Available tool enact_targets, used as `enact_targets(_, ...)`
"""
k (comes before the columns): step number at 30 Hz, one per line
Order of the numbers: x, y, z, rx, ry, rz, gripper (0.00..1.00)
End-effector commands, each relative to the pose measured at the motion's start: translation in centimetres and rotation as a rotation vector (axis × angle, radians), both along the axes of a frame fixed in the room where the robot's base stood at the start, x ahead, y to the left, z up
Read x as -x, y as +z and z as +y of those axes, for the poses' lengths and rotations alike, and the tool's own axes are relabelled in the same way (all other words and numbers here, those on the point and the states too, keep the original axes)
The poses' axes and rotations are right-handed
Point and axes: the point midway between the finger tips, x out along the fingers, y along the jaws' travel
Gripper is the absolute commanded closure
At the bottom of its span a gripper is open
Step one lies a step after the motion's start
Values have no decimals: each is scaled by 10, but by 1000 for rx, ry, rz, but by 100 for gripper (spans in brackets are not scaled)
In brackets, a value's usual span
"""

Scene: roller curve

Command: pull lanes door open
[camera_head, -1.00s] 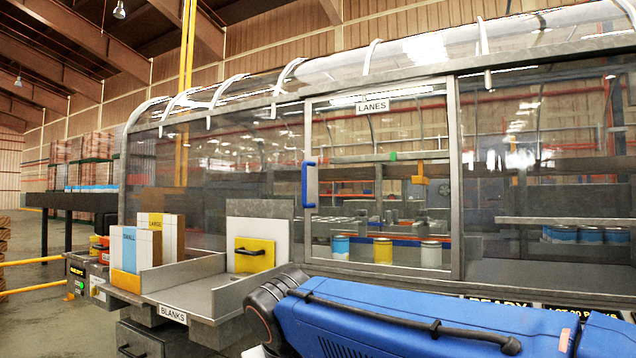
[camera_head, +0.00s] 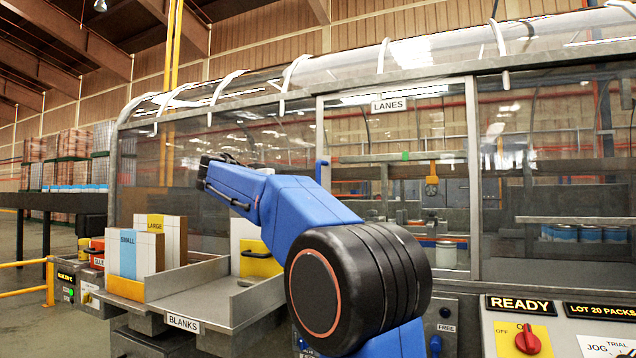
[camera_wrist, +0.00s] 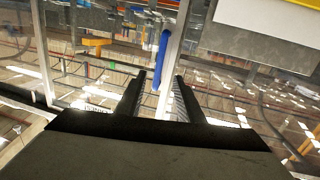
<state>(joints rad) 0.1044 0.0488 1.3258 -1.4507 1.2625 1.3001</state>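The lanes door (camera_head: 397,125) is a clear sliding-type pane in a grey metal frame under a LANES sign, and it looks closed. Its blue vertical handle (camera_head: 320,171) is on the left frame edge; my arm hides most of it in the head view. In the wrist view the blue handle (camera_wrist: 163,60) shows beyond my gripper (camera_wrist: 156,85), between the lines of the two dark fingers. The fingers are apart with nothing held between them. Whether they reach around the handle cannot be told.
A BLANKS tray (camera_head: 215,312) with SMALL and LARGE boxes and a yellow block (camera_head: 262,259) juts out left of the door. A control panel (camera_head: 555,330) with a red knob stands at lower right. Fixed glass panes flank the door.

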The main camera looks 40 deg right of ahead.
Motion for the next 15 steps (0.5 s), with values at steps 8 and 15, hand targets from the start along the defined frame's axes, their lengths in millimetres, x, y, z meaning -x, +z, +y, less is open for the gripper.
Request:
enact_targets(8, -10, 19, -13, 45, -30, -59, 66)
enact_targets(15, -17, 18, -48, 43, -31, -56, 66)
